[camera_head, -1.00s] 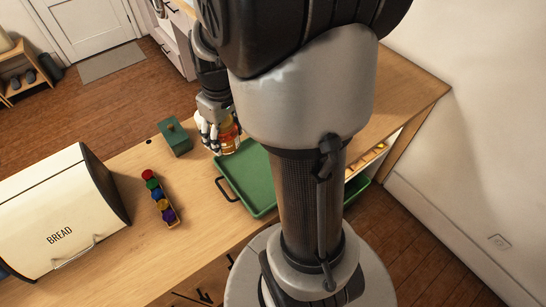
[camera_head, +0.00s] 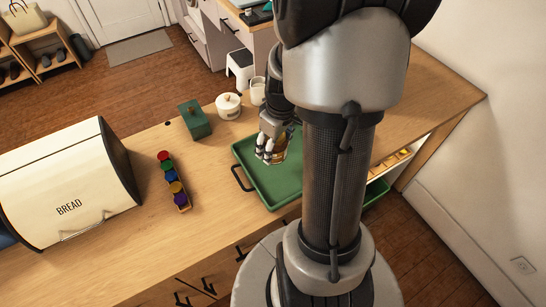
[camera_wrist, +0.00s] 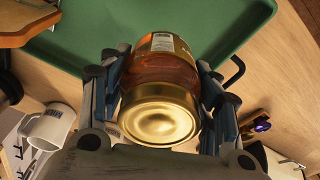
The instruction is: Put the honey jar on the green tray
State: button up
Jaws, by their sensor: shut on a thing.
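The honey jar (camera_wrist: 160,68), amber with a gold lid, is clasped between the fingers of my gripper (camera_wrist: 160,82) in the wrist view. Its lid faces the wrist camera. In the head view my gripper (camera_head: 270,152) holds the jar (camera_head: 281,150) over the back part of the green tray (camera_head: 264,191). My arm partly hides the jar and the tray's right side. The tray also shows behind the jar in the wrist view (camera_wrist: 85,30). I cannot tell whether the jar's base touches the tray.
A dark green box (camera_head: 196,121), a white lidded pot (camera_head: 229,106) and a white mug (camera_head: 258,90) stand behind the tray. A rack of coloured pieces (camera_head: 174,182) and a bread bin (camera_head: 66,190) are at left. Bare counter lies between rack and tray.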

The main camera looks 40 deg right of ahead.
aim_at(274, 156)
jog(key=shift+f+b, duration=0.8)
jog(key=shift+f, duration=1.65)
jog(key=shift+f, duration=0.15)
jog(key=o, duration=1.5)
jog(key=r+p, duration=0.1)
jog(key=r, duration=0.3)
jog(key=s+r+p, duration=0.1)
jog(key=r, duration=0.3)
jog(key=r+p, duration=0.2)
jog(key=r, duration=0.2)
jog(key=shift+s+d+r, duration=0.1)
jog(key=shift+s, duration=0.15)
